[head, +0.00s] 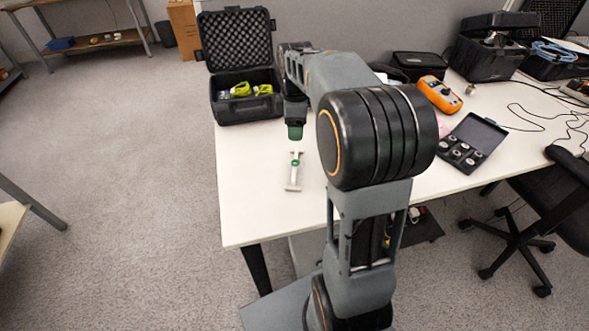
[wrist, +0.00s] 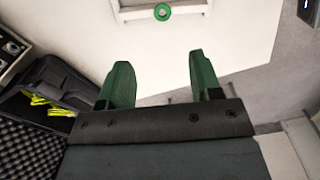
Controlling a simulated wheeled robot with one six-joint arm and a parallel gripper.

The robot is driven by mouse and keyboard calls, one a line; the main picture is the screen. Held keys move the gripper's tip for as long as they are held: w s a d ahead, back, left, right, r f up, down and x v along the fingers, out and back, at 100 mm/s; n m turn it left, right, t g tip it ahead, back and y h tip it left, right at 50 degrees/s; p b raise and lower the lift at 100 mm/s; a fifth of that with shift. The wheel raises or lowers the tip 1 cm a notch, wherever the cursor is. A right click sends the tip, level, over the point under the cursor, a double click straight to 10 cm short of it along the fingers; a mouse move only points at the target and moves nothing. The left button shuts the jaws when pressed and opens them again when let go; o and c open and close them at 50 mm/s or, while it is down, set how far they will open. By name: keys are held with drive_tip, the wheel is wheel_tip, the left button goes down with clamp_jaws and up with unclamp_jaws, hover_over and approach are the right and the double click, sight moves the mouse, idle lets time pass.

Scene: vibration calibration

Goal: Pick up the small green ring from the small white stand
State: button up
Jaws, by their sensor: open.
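The small green ring (head: 295,163) sits at the middle of the small white stand (head: 293,184) on the white table. In the wrist view the ring (wrist: 162,12) shows near the top edge, on the stand's bar (wrist: 138,13), whose far part is cut off by the frame. My gripper (head: 295,133) hangs above the table, behind the stand in the head view. In the wrist view its two green fingers (wrist: 158,78) are spread apart with nothing between them. The ring lies beyond the fingertips, apart from them.
An open black foam-lined case (head: 245,108) with yellow-green items stands at the back left of the table (head: 250,205). An orange multimeter (head: 440,94) and an open black box of small round parts (head: 470,143) lie to the right. The table around the stand is clear.

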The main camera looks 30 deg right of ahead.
sight(295, 162)
wheel_tip(295, 162, down, 12)
drive_tip(key=shift+s+a+r+b, duration=0.1)
drive_tip(key=shift+s+b, duration=0.05)
drive_tip(key=shift+b, duration=1.1)
drive_tip(key=c, duration=1)
